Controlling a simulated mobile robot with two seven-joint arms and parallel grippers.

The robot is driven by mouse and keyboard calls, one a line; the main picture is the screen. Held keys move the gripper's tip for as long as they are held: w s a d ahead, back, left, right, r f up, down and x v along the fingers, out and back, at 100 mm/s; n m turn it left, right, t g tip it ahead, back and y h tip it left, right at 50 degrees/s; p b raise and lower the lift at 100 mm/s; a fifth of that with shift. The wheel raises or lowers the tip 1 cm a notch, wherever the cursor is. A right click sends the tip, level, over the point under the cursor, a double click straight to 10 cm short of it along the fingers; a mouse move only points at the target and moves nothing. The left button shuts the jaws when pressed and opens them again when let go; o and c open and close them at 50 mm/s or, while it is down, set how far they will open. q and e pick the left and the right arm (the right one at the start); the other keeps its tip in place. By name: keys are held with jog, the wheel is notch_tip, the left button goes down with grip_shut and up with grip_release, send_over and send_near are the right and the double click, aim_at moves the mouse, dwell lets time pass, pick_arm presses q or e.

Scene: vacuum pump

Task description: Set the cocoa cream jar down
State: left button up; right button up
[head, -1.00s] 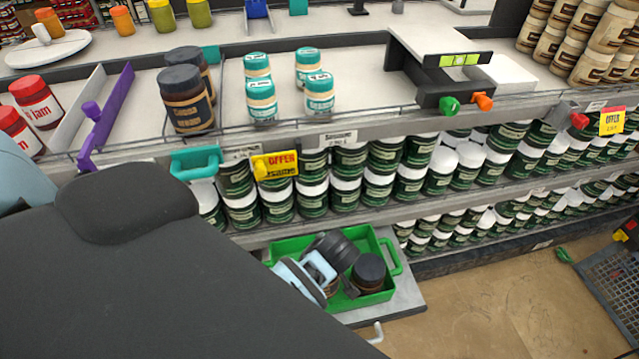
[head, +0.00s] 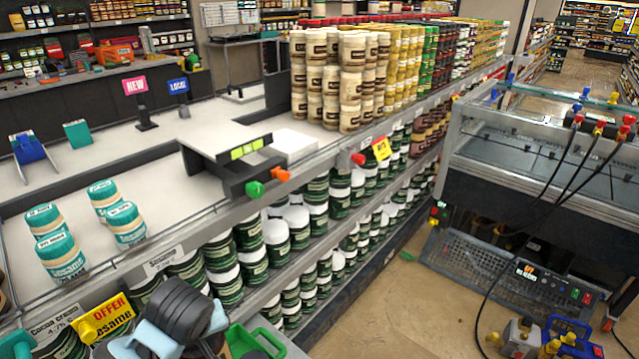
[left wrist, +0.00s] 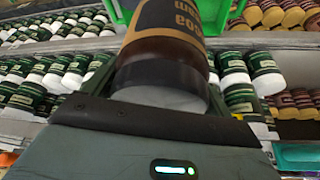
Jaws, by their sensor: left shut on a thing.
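The cocoa cream jar (left wrist: 165,50), dark brown with a tan label, fills the upper middle of the left wrist view. My left gripper (left wrist: 165,90) is shut on it, with fingers at both sides. In the head view my left gripper (head: 150,340), light blue, is at the bottom edge beside a black ribbed part (head: 178,312). The held jar is cut off or hidden there. A green tray (head: 258,342) is just right of the gripper, below the shelf edge; it also shows in the left wrist view (left wrist: 124,8). My right gripper is not in view.
Several teal-lidded sesame jars (head: 62,258) stand on the upper shelf (head: 165,185), with bare room around them. A yellow offer sign (head: 102,318) and a cocoa cream price label (head: 55,325) hang at its front edge. Green jars (head: 252,255) fill the lower shelf.

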pick_arm(q)
jog(key=r+m, duration=0.1)
jog(key=r, duration=0.1)
jog(key=s+r+m, duration=0.1)
jog(key=r, duration=0.1)
jog(key=s+d+r+m+h, duration=0.1)
jog(key=r, duration=0.1)
jog(key=shift+s+r+t+p, duration=0.15)
jog(key=shift+s+t+p, duration=0.1)
jog(key=shift+t+p, duration=0.05)
jog(key=s+r+m+h, duration=0.1)
jog(key=s+r+m, duration=0.2)
jog(key=s+r, duration=0.1)
jog(key=shift+s+d, duration=0.3)
jog(key=shift+s, duration=0.1)
jog(key=shift+a, duration=0.1)
